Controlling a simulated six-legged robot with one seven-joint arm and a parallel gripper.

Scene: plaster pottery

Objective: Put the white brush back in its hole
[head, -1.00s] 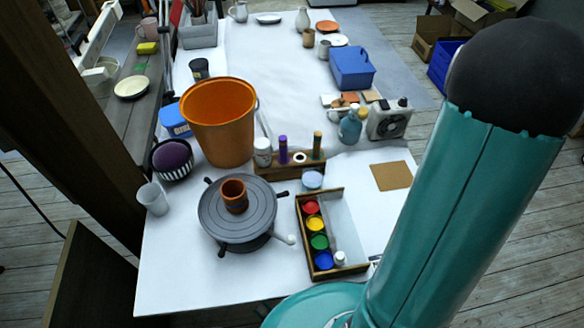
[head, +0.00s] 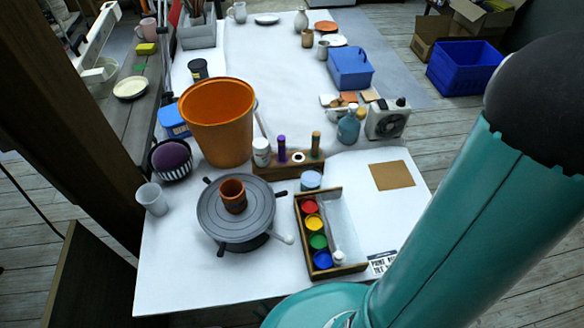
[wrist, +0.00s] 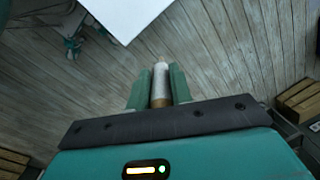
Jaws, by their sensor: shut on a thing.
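My gripper (wrist: 160,88) is shut on the white brush (wrist: 161,84), a white cylinder with a brown lower part, in the wrist view. It is held over the plank floor, clear of the table. In the head view my gripper and the brush are out of sight. The wooden brush block (head: 263,171) stands mid-table in the head view. A purple brush (head: 282,149) and a tan-and-green brush (head: 315,145) stand upright in it. Between them is a white ring (head: 298,157) with nothing standing in it.
Around the block are a white jar (head: 262,152), an orange bucket (head: 217,125), a blue bottle (head: 349,128) and a pale blue-topped jar (head: 311,179). In front are a turntable with a clay pot (head: 233,195) and a paint tray (head: 297,225). The table's right front is largely clear.

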